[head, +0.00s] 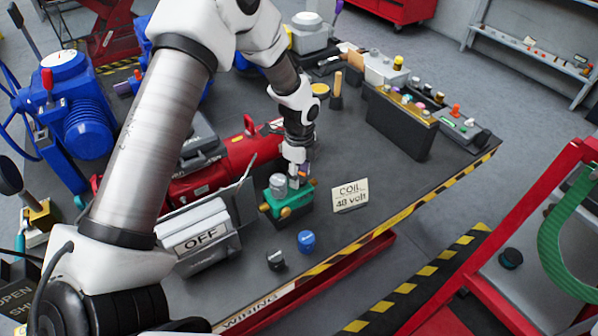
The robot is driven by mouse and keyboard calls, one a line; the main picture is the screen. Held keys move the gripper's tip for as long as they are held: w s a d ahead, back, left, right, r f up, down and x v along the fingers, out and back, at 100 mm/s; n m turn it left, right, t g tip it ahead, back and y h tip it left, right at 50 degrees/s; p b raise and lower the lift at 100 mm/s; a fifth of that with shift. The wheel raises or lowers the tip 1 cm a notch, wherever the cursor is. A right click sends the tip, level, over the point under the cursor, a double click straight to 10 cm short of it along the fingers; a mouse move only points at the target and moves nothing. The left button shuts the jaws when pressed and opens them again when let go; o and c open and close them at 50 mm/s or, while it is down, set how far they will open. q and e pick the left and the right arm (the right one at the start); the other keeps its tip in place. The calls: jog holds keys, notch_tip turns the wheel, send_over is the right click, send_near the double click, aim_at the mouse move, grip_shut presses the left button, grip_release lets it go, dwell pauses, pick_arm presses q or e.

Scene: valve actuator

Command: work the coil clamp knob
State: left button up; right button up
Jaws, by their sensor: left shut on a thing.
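The coil clamp is a small green block (292,212) on a dark base with brass-coloured parts, near the front edge of the bench. A grey metal cylinder (278,185) stands on its top left. My left gripper (303,176) points down onto the clamp's back right, just right of this cylinder. It is shut on the coil clamp knob, which the fingers mostly hide. A card reading "COIL 48 volt" (350,195) stands just right of the clamp. My right gripper is not in view.
A grey box marked "OFF" (201,238) stands left of the clamp, with a red machine (215,165) behind it. A blue knob (306,241) and a black knob (275,260) sit in front. A dark rack of buttons (402,125) is at the right. The bench between is clear.

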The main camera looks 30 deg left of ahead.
aim_at(301, 176)
pick_arm(q)
jog(key=shift+s+f, duration=0.1)
dwell(0.4)
jog(key=o, duration=1.1)
jog(key=shift+o, duration=0.2)
jog(key=shift+w+d, duration=0.15)
jog(key=shift+w, duration=0.05)
notch_tip(301, 176, up, 8)
jog(key=shift+s+f, duration=0.1)
